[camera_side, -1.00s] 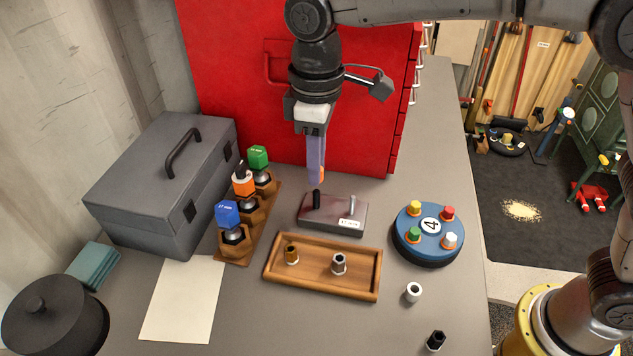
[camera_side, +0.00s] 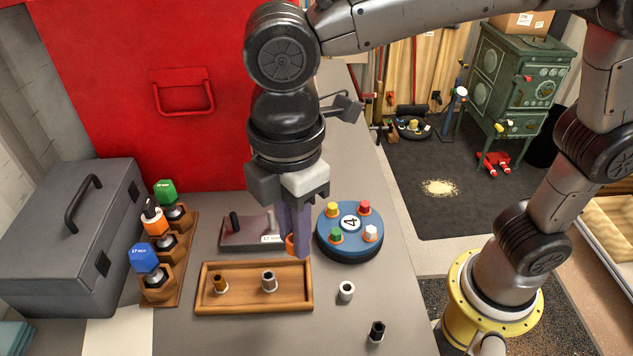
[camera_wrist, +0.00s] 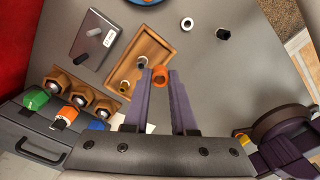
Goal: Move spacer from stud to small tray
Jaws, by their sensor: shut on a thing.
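The spacer, an orange ring (camera_side: 290,245), is between the fingertips of my gripper (camera_side: 296,252). The wrist view shows the orange spacer (camera_wrist: 160,75) pinched between the purple fingers (camera_wrist: 159,80). My gripper holds it in the air near the back right of the wooden tray (camera_side: 255,307), which seems to be the small tray. A brass-coloured piece (camera_side: 220,283) and a steel-coloured piece (camera_side: 269,281) stand in the tray. The stud block (camera_side: 240,243) behind it carries a black stud (camera_side: 234,222); its silver stud (camera_wrist: 94,32) shows in the wrist view.
A blue round holder (camera_side: 349,252) with coloured caps stands right of my gripper. A white ring (camera_side: 346,291) and a black piece (camera_side: 377,331) lie front right. A wooden rack (camera_side: 170,285) with coloured-topped pieces and a grey box (camera_side: 70,235) are left.

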